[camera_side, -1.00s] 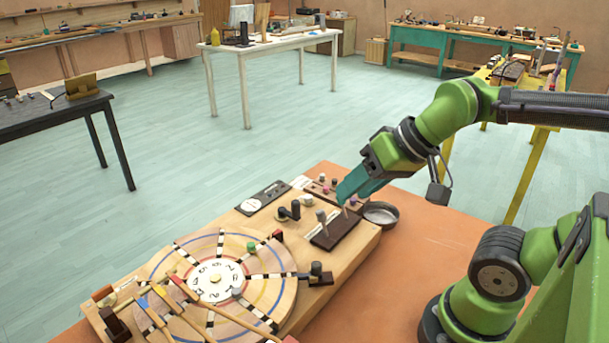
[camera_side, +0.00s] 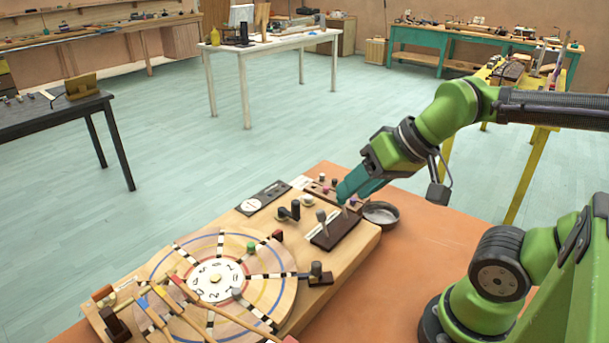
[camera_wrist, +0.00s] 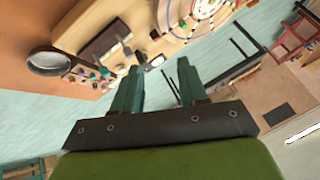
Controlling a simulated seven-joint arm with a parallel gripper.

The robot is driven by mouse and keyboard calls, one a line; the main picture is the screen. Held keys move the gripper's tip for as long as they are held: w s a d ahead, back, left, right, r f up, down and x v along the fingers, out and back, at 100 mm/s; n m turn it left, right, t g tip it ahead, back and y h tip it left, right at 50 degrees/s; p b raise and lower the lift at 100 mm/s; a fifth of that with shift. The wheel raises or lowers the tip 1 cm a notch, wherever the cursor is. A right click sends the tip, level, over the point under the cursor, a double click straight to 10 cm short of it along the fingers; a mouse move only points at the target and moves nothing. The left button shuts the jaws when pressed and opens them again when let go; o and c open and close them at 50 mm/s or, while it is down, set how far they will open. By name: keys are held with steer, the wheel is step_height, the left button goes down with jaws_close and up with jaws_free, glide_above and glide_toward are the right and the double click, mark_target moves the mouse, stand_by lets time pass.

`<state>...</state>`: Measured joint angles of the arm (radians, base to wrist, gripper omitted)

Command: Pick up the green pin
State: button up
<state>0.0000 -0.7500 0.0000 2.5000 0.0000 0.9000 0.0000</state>
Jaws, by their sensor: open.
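A small green pin (camera_side: 251,247) stands on the round wooden disc (camera_side: 279,310) in the side view. My gripper (camera_side: 346,196) is to the right of and beyond it, tilted down above the small pin rack (camera_side: 316,188) and the dark lever block (camera_side: 337,236). In the wrist view my two teal fingers (camera_wrist: 158,68) are spread apart with nothing between them. The rack's small coloured pins (camera_wrist: 90,76) show left of the fingers there, too small to sort by colour with certainty.
Coloured arms (camera_side: 180,287) lie over the disc's front. The orange tabletop (camera_side: 430,240) is bare at right.

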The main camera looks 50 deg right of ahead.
steer(key=shift+o, duration=0.6)
steer(key=shift+f, duration=0.1)
steer(key=n+g, duration=0.4)
steer(key=n, duration=0.7)
glide_toward(251, 244)
steer(key=shift+t+y, duration=0.3)
steer(key=x, duration=0.8)
steer(key=shift+d+f, duration=0.2)
steer(key=shift+f, duration=0.2)
steer(key=shift+s, duration=0.1)
jaws_close()
